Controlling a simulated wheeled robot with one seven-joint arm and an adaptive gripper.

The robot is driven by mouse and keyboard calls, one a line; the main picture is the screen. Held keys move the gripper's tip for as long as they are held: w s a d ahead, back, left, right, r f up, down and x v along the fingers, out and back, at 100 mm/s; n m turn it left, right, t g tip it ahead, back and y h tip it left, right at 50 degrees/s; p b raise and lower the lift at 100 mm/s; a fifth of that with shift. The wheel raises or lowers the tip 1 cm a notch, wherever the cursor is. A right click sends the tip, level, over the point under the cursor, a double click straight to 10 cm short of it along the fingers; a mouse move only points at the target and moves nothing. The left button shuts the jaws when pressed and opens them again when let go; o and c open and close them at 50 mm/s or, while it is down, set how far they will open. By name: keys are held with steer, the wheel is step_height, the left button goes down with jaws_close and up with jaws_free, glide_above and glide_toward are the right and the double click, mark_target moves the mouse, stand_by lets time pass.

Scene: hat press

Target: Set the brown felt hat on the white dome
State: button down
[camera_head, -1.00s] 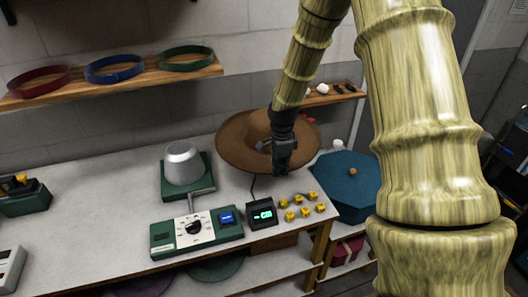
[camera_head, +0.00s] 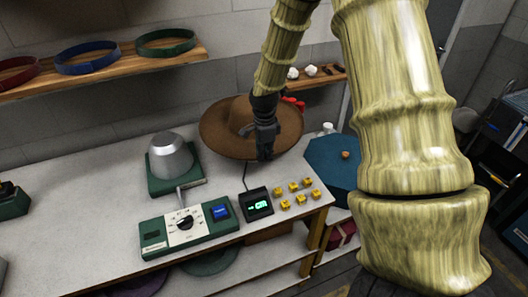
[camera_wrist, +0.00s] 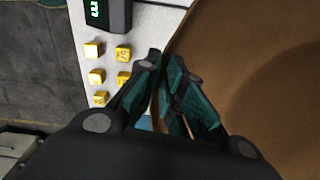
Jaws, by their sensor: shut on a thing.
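The brown felt hat (camera_head: 222,126) is at the right end of the bench in the head view, with its wide brim tilted slightly. My gripper (camera_head: 265,152) is at the hat's near side and hides part of the brim and crown. In the wrist view my gripper (camera_wrist: 170,90) is shut on the edge of the brim, and the brown felt (camera_wrist: 255,80) fills the right side. The dome (camera_head: 170,157) looks grey-white and stands bare on a green base (camera_head: 193,183), left of the hat and apart from it.
A green control box (camera_head: 188,228) with a dial and a small display box (camera_head: 257,204) stand in front of the dome. Several yellow blocks (camera_head: 293,187) lie at the bench's right. A blue octagonal box (camera_head: 328,165) stands beyond the bench end. A shelf (camera_head: 110,72) with hat bands hangs behind.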

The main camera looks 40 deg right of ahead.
steer(key=shift+f+b, duration=3)
steer(key=shift+f, duration=3.05)
steer(key=c, duration=1.5)
jaws_free()
steer(key=shift+o, duration=0.2)
steer(key=r, duration=1.2)
steer(key=shift+s+a, duration=0.1)
steer(key=shift+s, duration=0.1)
